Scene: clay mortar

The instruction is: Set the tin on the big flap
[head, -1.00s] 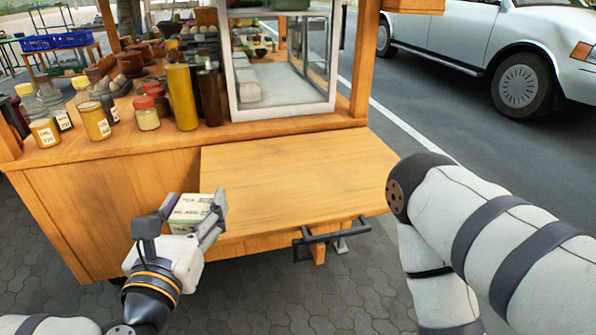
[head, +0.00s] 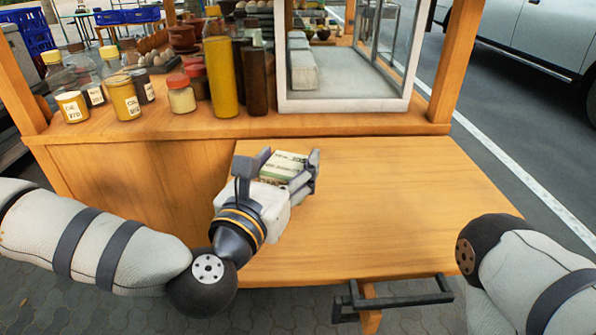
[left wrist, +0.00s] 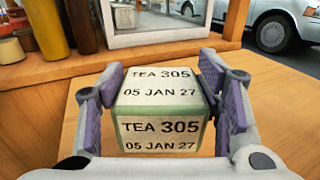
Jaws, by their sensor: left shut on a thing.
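The tin (head: 284,165) is a small box with a pale label and green edges. In the left wrist view the tin (left wrist: 160,112) reads "TEA 305" and "05 JAN 27" and sits between both finger pads. My left gripper (head: 287,170) is shut on it, over the left part of the big flap (head: 390,205). The flap is a bare wooden board at the front of the cart; it also shows in the left wrist view (left wrist: 258,100). I cannot tell whether the tin touches the flap. My right gripper is out of view; only my right arm shows.
The cart counter (head: 165,125) behind the flap holds several jars and bottles, with a tall yellow bottle (head: 221,77) near a glass case (head: 345,60). A dark handle bar (head: 400,298) juts from the flap's front edge. The flap's middle and right are clear.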

